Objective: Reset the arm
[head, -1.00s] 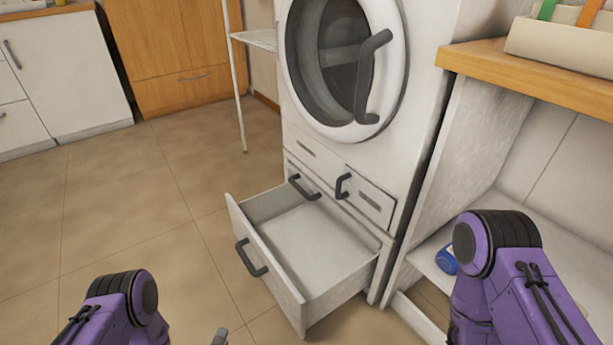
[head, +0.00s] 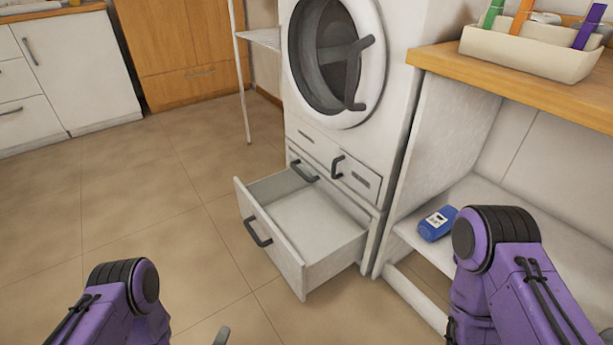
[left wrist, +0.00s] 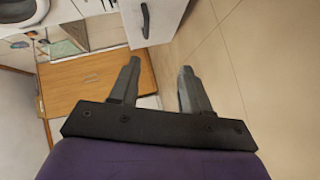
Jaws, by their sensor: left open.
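My left gripper (left wrist: 158,85) is open and empty in the left wrist view, with its two dark fingers well apart and nothing between them. In the head view only a small grey tip of it shows at the bottom edge, right of my purple left arm (head: 130,300). My purple right arm (head: 500,270) is at the lower right of the head view. The right gripper is out of the frames.
A white drawer (head: 275,245) stands pulled out below the round-doored white machine (head: 400,90). A cream tray (head: 530,52) sits on the wooden counter (head: 530,90). Floor at left is clear.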

